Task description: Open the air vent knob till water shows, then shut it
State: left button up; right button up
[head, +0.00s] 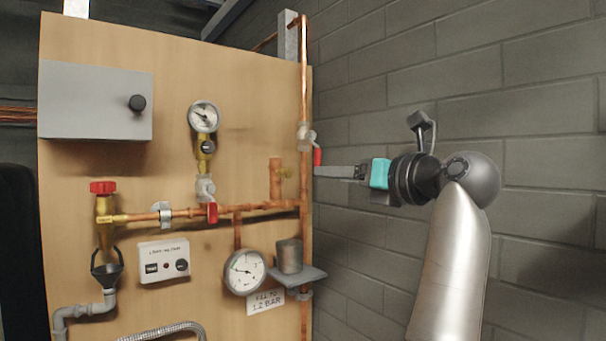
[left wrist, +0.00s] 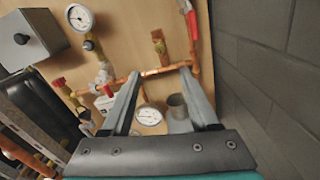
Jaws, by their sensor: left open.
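The air vent appears to be the short copper bottle (head: 275,177) on the horizontal pipe, with a small brass knob (head: 287,173) on its right side. In the left wrist view the bottle (left wrist: 158,45) stands beyond and between my finger tips. The knob's turn position is too small to tell, and I see no water at it. My left gripper (head: 319,171) is right of the vertical copper pipe, pointing left towards the vent. It is open and empty in the left wrist view (left wrist: 161,72), its fingers apart from the knob. My right gripper is not in view.
A red-handled valve (head: 317,157) on the vertical pipe is close to my finger tips. A grey cup (head: 289,256) stands on a small shelf (head: 310,274) below the vent. A pressure gauge (head: 245,271) hangs left of it. The brick wall (head: 370,235) bounds the right.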

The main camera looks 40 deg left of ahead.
aim_at(291, 172)
pick_arm(q)
jog(key=p+x, duration=0.2)
jog(key=x, duration=1.1)
jog(key=shift+w+a+f+p, duration=0.1)
jog(key=shift+a+p, duration=0.15)
jog(key=shift+p, duration=0.05)
grip_shut()
